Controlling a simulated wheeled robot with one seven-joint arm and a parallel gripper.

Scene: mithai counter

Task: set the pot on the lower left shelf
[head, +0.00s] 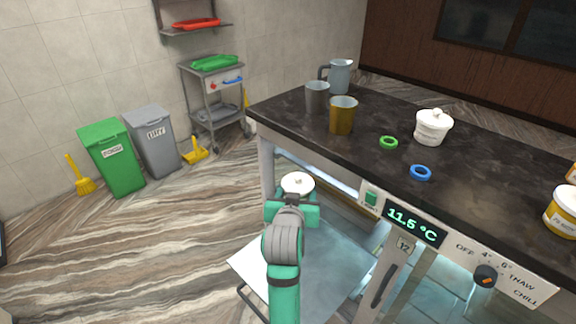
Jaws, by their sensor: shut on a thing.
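A white lidded pot (298,184) is at the end of my gripper (293,207). My gripper is shut on it, in front of the counter's left end; the jaws and my arm hide most of the pot's body. Only its pale round top with a small knob shows. The counter's left door (345,262) hangs open beneath my arm, with its handle at the lower edge. The lit opening of the left compartment (322,174) shows behind the pot. Its lower left shelf is largely hidden by the arm, pot and door.
On the dark countertop (385,165) stand a second white lidded pot (432,128), a grey cup (317,97), an amber cup (342,115), a jug (340,76), a green ring (388,142) and a blue ring (421,172). The display (415,226) reads 11.5 °C.

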